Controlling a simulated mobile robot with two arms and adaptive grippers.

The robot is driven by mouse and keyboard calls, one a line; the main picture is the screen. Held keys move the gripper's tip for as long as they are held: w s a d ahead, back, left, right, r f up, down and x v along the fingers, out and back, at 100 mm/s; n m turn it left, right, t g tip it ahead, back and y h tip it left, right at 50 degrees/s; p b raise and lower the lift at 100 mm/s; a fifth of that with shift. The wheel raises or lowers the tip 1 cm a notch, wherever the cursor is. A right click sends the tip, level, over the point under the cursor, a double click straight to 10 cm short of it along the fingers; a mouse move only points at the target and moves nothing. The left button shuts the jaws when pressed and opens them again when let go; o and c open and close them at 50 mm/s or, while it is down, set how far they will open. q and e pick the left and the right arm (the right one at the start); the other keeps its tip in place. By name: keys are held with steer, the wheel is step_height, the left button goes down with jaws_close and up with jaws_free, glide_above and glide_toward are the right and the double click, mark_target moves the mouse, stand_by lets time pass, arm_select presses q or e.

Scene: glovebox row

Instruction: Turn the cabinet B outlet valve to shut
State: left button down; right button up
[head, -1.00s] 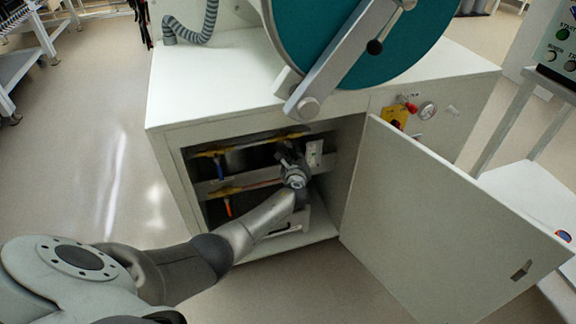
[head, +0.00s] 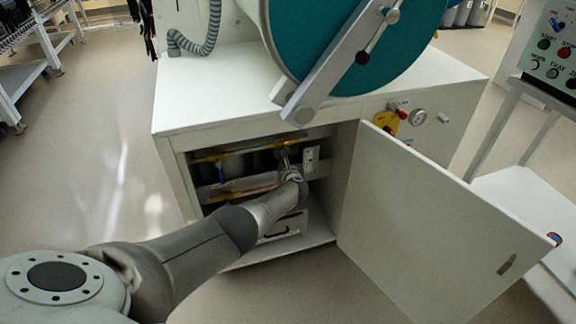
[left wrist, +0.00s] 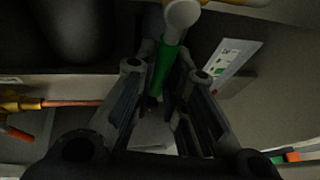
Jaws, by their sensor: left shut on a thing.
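A green valve handle (left wrist: 165,68) hangs from a pale round hub (left wrist: 182,12) in the left wrist view. My left gripper (left wrist: 164,88) has its fingers on either side of this handle and is shut on it. In the head view my left gripper (head: 284,160) reaches into the open cabinet (head: 170,175), at the right part of its pipework, and mostly hides the handle. A label card (left wrist: 232,62) with green marks is fixed just right of the handle. I cannot read which valve it names. My right gripper is not in view.
The cabinet door (head: 430,220) stands wide open to the right. Yellow-and-copper pipework (left wrist: 60,103) runs left of the handle. A dark rounded vessel (left wrist: 75,30) sits behind. A teal round door (head: 350,45) is above, and a control panel (head: 553,50) at right.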

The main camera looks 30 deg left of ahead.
arm_select(q)
steer(key=shift+s+f, duration=0.1)
steer(key=c, duration=1.5)
jaws_free()
steer(key=shift+o, duration=0.2)
steer(key=v, duration=1.2)
